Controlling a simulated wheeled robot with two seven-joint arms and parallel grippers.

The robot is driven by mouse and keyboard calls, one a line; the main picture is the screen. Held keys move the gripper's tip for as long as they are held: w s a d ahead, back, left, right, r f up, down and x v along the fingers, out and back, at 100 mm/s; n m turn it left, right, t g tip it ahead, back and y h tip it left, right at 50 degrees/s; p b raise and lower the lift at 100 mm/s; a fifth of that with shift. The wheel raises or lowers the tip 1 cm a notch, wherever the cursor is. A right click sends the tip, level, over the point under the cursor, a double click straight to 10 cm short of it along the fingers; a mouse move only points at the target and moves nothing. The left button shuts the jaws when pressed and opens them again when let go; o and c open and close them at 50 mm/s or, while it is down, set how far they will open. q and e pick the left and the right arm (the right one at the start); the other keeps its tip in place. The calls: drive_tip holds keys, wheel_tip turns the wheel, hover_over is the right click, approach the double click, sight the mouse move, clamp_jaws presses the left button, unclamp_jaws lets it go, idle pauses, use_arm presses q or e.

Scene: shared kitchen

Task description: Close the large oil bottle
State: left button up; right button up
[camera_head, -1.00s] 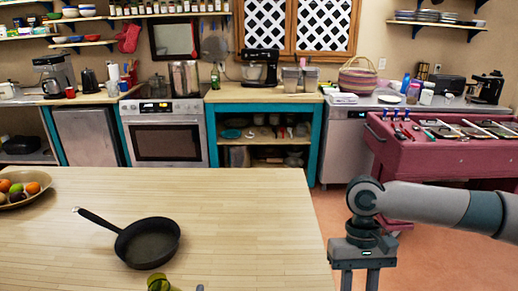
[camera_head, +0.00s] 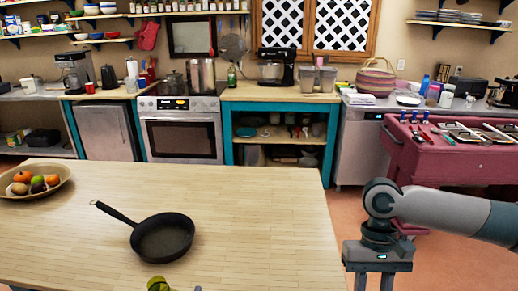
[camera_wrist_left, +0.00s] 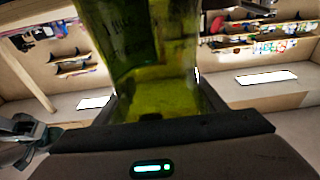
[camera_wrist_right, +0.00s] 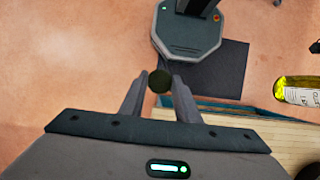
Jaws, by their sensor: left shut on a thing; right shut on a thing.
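The large oil bottle is green-yellow glass. Its tip (camera_head: 158,284) shows at the bottom edge of the head view, and its body (camera_wrist_left: 155,75) fills the middle of the left wrist view. My left gripper (camera_wrist_left: 157,108) is shut on the bottle. In the right wrist view the labelled bottle (camera_wrist_right: 298,92) lies at the right edge, apart from my right gripper. My right gripper (camera_wrist_right: 160,90) is shut on a small dark round cap (camera_wrist_right: 159,80).
A black frying pan (camera_head: 163,238) and a fruit bowl (camera_head: 55,191) stand on the wooden table (camera_head: 270,220). The table's right edge is close to my right arm. Orange floor lies beyond it, with a red cart (camera_head: 430,160) and the kitchen counter behind.

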use_arm(q)
drive_tip(key=shift+d, duration=0.1)
drive_tip(key=d+r+m+g+h, duration=0.2)
drive_tip(key=d+m+h, duration=0.2)
drive_tip(key=d+h, duration=0.2)
drive_tip(key=d+r+m+g+h, duration=0.2)
drive_tip(key=d+m+h, duration=0.2)
drive_tip(key=d, duration=0.5)
drive_tip(key=shift+w+g+h, duration=0.3)
drive_tip(key=shift+w+h, duration=0.15)
drive_tip(key=shift+h, duration=0.95)
drive_tip(key=shift+r, duration=0.1)
use_arm(e)
drive_tip(key=s+a+r+m+y, duration=0.1)
drive_tip(key=a+r+m, duration=0.7)
drive_tip(key=a+r, duration=1.6)
drive_tip(key=a+y, duration=0.1)
drive_tip(key=a, duration=0.2)
drive_tip(key=shift+s+a+r+t+y, duration=0.2)
drive_tip(key=shift+a+r+t+y, duration=0.05)
drive_tip(key=shift+a+t+y, duration=0.15)
drive_tip(key=shift+f, duration=0.1)
